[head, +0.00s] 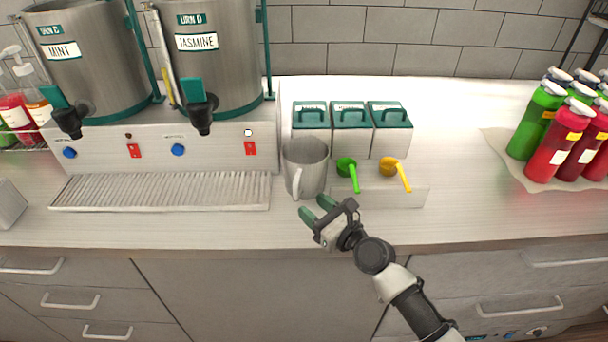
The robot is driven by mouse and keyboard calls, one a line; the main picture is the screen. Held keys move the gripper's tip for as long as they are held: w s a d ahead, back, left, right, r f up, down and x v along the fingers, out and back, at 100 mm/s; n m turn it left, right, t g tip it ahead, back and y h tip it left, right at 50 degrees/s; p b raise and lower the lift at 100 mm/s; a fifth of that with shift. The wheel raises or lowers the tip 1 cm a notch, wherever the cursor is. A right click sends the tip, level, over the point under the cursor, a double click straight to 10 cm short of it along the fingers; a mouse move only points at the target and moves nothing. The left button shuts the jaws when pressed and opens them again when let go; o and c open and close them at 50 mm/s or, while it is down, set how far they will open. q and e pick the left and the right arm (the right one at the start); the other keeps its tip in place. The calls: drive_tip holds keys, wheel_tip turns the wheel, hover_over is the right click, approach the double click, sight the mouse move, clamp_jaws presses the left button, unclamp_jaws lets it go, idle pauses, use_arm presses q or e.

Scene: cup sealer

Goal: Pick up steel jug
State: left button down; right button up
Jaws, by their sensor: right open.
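The steel jug (306,166) stands upright on the counter, just right of the urn stand. Its handle (297,184) faces the front edge of the counter. My right gripper (316,207) is in front of the jug and slightly below its base in the picture. Its two green-tipped fingers are apart, with nothing between them, and point toward the jug. I cannot tell whether a finger touches it, but a small gap seems to show. My left gripper is not in view.
Urns labelled mint (66,52) and jasmine (197,42) stand at the left above a drip tray (160,192). Teal-lidded canisters (351,133) stand behind the jug. A green scoop (349,172) and a yellow scoop (395,171) lie right of it. Bottles (560,140) stand far right.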

sight(295, 190)
drive_tip(key=x, duration=0.7)
drive_tip(key=shift+r, duration=0.1)
drive_tip(key=shift+s, duration=0.1)
drive_tip(key=shift+d, duration=0.1)
drive_tip(key=shift+s+r, duration=0.1)
drive_tip(key=shift+c, duration=1.1)
clamp_jaws()
